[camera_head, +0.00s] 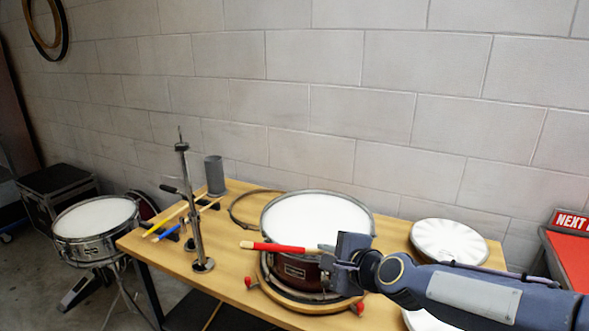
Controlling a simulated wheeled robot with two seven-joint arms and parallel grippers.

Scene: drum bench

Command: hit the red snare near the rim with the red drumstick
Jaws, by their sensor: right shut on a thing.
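The red snare (318,213) stands on the wooden bench, with a white head, a metal rim and a dark red shell. My right gripper (341,261) comes in from the right and is shut on the red drumstick (281,247). It covers the front right part of the snare's rim and shell. The stick points left, roughly level, across the snare's front side, with its pale end past the snare's left edge. I cannot tell whether the stick touches the rim. My left gripper is not in view.
A metal stand (193,225), a grey cup (214,176) and sticks with yellow (152,230) and blue (169,232) ends are on the bench's left. A loose hoop (236,218) lies behind. A white drumhead (449,240) lies right. A silver snare (97,217) stands beyond the bench's left end.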

